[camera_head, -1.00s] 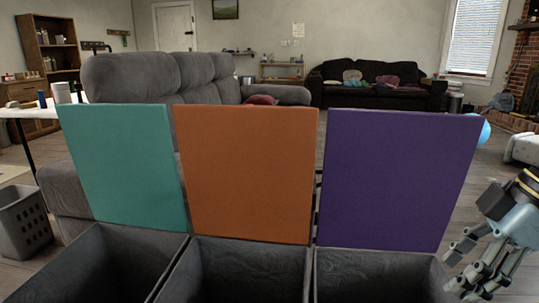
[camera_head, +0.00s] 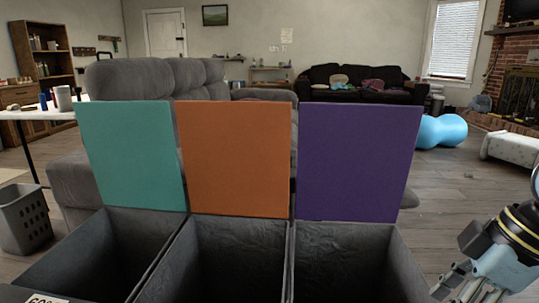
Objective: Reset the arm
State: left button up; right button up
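My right gripper (camera_head: 462,288) is at the lower right corner, to the right of the bins. Its fingers look apart and nothing shows between them, though the tips run close to the bottom edge of the picture. Part of my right arm (camera_head: 522,232) shows above it, with a black and yellow ringed joint. My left gripper and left arm are not in view.
Dark open bins (camera_head: 245,250) stand right in front, with raised teal (camera_head: 132,155), orange (camera_head: 238,155) and purple (camera_head: 355,160) lids. A grey basket (camera_head: 24,220) stands left. Beyond are a grey sofa (camera_head: 140,80) and a blue peanut-shaped ball (camera_head: 440,131).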

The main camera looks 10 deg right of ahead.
jog(key=s+a+f+m+h, duration=0.1)
jog(key=s+f+m+h, duration=0.15)
jog(key=s+m, duration=0.4)
jog(key=s+a+f+m+h, duration=0.15)
jog(key=s+f+m, duration=0.25)
jog(key=s, duration=0.6)
jog(key=s+d+f+p, duration=0.2)
jog(key=f+p, duration=0.1)
jog(key=f, duration=0.7)
jog(key=s+d+f+p, duration=0.1)
jog(key=f+p, duration=0.2)
jog(key=f, duration=0.6)
jog(key=s+f+p, duration=0.2)
jog(key=s+f, duration=0.3)
jog(key=s, duration=0.3)
jog(key=s+d+f+g+p, duration=0.1)
jog(key=s+f+p, duration=0.1)
jog(key=s+f, duration=0.3)
jog(key=s, duration=0.4)
jog(key=shift+s+d+g, duration=0.2)
jog(key=shift+g, duration=0.1)
jog(key=shift+s, duration=0.1)
